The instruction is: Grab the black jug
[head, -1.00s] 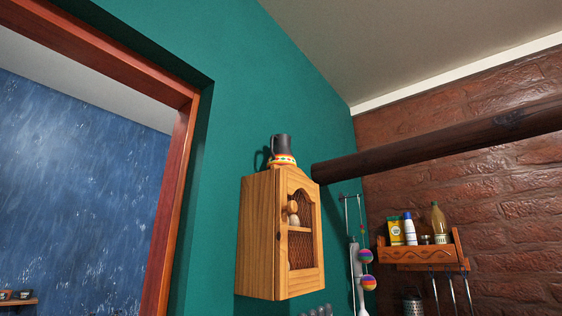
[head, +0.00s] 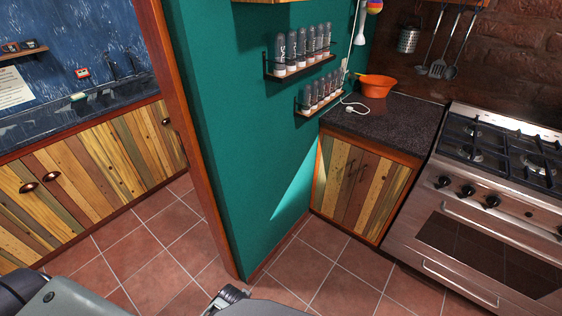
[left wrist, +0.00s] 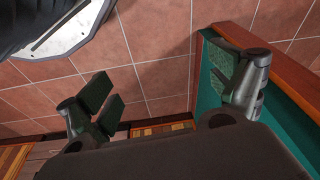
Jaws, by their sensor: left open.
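The black jug is in neither current view. In the earlier head view it stood on top of the wooden wall cabinet, whose bottom edge (head: 262,1) shows at the top of the head view. My left gripper (left wrist: 165,88) is open and empty in the left wrist view, its two fingers wide apart above the floor tiles. Dark and grey parts of my own arm show at the bottom of the head view. My right gripper is not in view.
A teal wall (head: 225,110) carries two spice racks (head: 300,67). A counter (head: 390,122) with an orange bowl (head: 376,86) and a stove (head: 500,190) stand at the right. Wooden trim (left wrist: 287,55) runs close beside my left gripper. Tiled floor (head: 330,262) is clear.

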